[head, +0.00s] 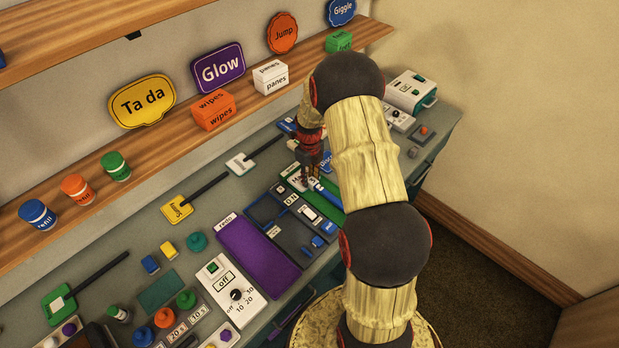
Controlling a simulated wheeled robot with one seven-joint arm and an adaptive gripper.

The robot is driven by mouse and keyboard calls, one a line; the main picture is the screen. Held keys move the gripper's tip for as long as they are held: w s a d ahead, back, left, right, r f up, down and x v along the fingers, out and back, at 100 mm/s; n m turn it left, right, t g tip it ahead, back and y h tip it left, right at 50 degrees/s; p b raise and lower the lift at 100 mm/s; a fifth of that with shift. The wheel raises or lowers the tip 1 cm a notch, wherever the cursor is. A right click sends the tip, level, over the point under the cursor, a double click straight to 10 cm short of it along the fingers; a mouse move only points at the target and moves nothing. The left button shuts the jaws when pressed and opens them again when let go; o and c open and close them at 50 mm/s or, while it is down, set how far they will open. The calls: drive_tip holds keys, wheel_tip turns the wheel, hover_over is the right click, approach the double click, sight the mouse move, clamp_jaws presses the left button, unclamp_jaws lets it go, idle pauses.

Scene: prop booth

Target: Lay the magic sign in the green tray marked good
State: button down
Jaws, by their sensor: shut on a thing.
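My gripper (308,181) is low over the far part of the counter, above the green tray (334,217). It is shut on a small pale sign (297,179) whose visible letters look like "Ma", which fits the magic sign. The fingers and my arm hide part of the sign and much of the tray. I cannot tell whether the sign touches the tray floor. A blue bar-like piece (327,195) shows beside the fingers over the tray. The tray's own marking is not readable.
A dark compartmented tray (262,213) and a purple tray (240,262) lie nearer along the counter. Stick signs, including a yellow one (176,208), lie to the left. The shelf (150,128) above holds small boxes, jars and upright signs. A white machine (410,90) stands at the far end.

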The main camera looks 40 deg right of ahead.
idle(0.4)
drive_tip(key=c, duration=1.5)
unclamp_jaws()
drive_tip(key=shift+o, duration=1)
drive_tip(key=shift+r, duration=0.1)
drive_tip(key=shift+r+p, duration=2.25)
drive_tip(key=shift+r, duration=1.65)
